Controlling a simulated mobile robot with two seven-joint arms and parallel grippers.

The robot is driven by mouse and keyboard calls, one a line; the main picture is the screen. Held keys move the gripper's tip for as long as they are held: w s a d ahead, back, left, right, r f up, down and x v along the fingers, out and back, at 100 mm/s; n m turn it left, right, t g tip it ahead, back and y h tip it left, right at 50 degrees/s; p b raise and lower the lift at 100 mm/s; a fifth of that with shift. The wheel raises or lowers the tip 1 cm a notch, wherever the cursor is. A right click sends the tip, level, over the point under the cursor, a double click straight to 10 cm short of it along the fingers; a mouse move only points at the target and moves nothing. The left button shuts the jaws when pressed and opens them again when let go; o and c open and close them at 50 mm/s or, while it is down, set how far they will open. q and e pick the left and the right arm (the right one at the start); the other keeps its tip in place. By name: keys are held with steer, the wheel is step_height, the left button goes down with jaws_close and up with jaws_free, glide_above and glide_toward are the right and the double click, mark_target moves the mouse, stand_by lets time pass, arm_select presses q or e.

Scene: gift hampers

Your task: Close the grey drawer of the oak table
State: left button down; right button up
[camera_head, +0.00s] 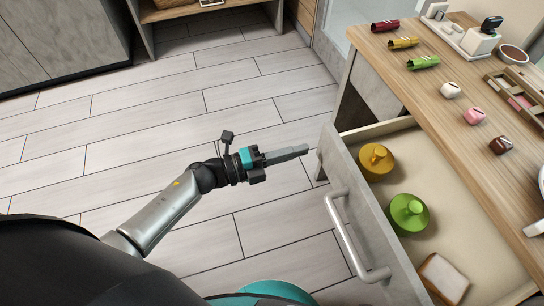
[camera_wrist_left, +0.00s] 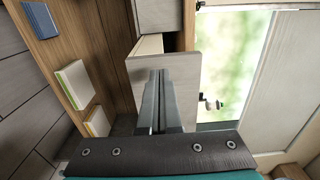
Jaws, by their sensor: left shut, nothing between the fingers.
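The oak table (camera_head: 440,95) stands on the right in the head view. Its grey drawer (camera_head: 357,205) is pulled out, with a bar handle (camera_head: 345,235) on its front. Inside lie a yellow knobbed object (camera_head: 376,161), a green knobbed object (camera_head: 408,213) and a brown and white block (camera_head: 444,277). My left gripper (camera_head: 304,150) is shut and empty, just left of the far end of the drawer front, with a small gap seen from above. In the left wrist view the shut fingers (camera_wrist_left: 160,100) overlap a grey panel (camera_wrist_left: 186,75), apparently the drawer front. The right gripper is out of view.
On the tabletop lie red (camera_head: 385,26), yellow (camera_head: 404,43) and green (camera_head: 423,62) rolls, several small pieces, a white device (camera_head: 470,38) and a wooden tray (camera_head: 497,84). The tiled floor (camera_head: 120,130) left of the drawer is clear.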

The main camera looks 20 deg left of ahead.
mark_target(321, 145)
arm_select(q)
steer(key=shift+x, duration=1.45)
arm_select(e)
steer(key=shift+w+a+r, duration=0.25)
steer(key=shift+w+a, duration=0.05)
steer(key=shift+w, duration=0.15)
arm_select(q)
steer(key=shift+w+d, duration=0.1)
steer(key=shift+w+d, duration=0.15)
steer(key=shift+d, duration=0.05)
steer(key=b+x, duration=0.2)
steer(key=x, duration=1)
steer(key=shift+f, duration=0.1)
steer(key=b+x, duration=0.3)
steer(key=x, duration=0.4)
steer(key=shift+w+d, duration=0.1)
steer(key=shift+d, duration=0.05)
steer(key=shift+w+d, duration=0.35)
steer(key=shift+d, duration=0.15)
steer(key=shift+a, duration=0.1)
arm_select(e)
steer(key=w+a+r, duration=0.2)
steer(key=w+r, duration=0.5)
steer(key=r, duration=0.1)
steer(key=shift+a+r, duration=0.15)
